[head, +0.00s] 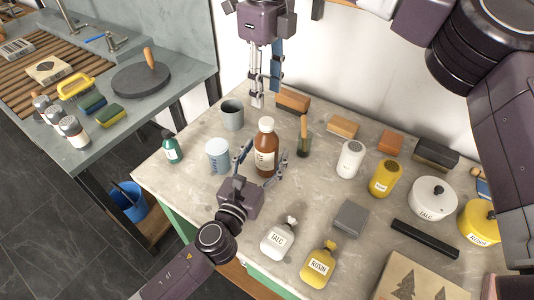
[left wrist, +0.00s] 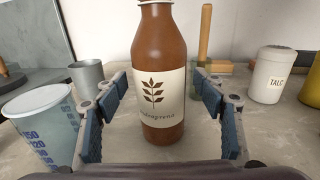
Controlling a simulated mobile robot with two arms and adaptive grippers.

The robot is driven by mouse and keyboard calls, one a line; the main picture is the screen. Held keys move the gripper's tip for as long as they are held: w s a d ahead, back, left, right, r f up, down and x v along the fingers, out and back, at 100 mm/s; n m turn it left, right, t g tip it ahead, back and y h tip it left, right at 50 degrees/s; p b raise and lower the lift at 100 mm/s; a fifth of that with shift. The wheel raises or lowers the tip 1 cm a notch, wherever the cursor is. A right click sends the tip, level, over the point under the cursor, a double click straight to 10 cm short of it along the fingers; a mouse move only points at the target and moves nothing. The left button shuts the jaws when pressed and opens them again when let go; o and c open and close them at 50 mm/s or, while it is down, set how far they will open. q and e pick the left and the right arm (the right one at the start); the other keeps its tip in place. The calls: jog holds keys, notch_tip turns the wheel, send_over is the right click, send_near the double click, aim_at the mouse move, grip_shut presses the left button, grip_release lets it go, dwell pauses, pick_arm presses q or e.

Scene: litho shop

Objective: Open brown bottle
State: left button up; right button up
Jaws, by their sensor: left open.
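The brown bottle (head: 266,152) stands upright on the worktable with a white cap (head: 266,125) on it. In the left wrist view the bottle (left wrist: 163,85) fills the middle, with a leaf label facing me and its cap out of frame. My left gripper (head: 262,168) is open, with one finger on each side of the lower bottle. In the left wrist view, gaps show between the fingers (left wrist: 163,120) and the bottle. My right gripper (head: 267,95) hangs fingers down above the table's back edge, behind the bottle. Its fingers look apart and empty.
A measuring cup (head: 217,157), a grey cup (head: 232,115) and a green bottle (head: 172,147) stand left of the brown bottle. A wooden-handled tool (head: 304,138) and a talc shaker (head: 350,160) stand right. Talc (head: 279,240) and rosin (head: 318,266) bags lie in front.

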pick_arm(q)
jog(key=shift+w+d, duration=0.3)
jog(key=shift+w, duration=0.35)
